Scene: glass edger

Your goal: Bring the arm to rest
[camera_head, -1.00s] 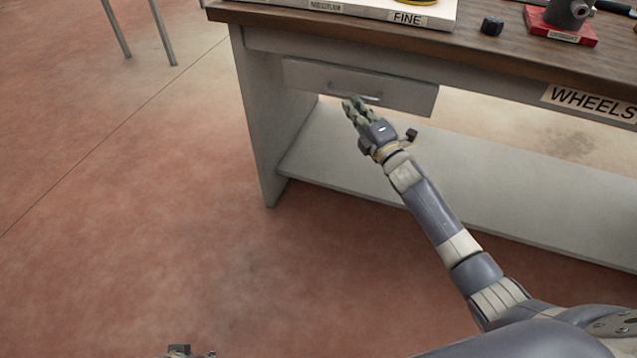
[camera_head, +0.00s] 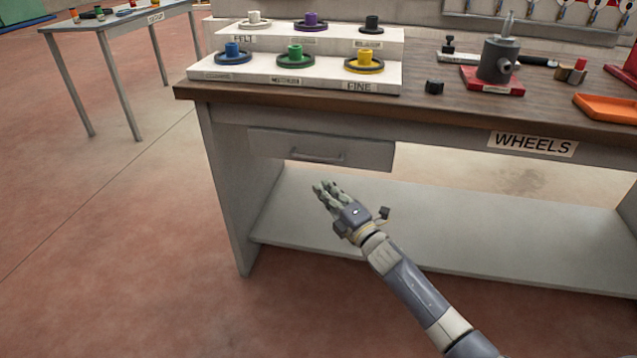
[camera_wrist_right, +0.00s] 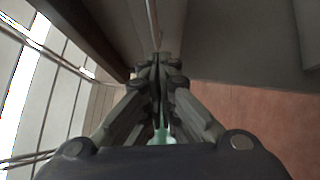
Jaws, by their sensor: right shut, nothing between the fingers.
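My right gripper (camera_head: 325,192) hangs in front of the workbench, below and a little in front of the drawer (camera_head: 320,149). Its fingers are shut and empty. In the right wrist view the two fingers of the gripper (camera_wrist_right: 158,68) meet in the middle. The drawer, with its bar handle, looks closed or nearly so; I cannot tell exactly. My right arm comes in from the lower right. My left gripper does not show now.
The workbench top (camera_head: 420,115) carries a white stepped rack (camera_head: 215,72) with several coloured wheels, a red block with a grey fixture (camera_head: 497,60), and an orange tray (camera_head: 608,108). A lower shelf (camera_head: 450,230) runs beneath. A side table (camera_head: 122,25) stands at the back left. The floor at left is clear.

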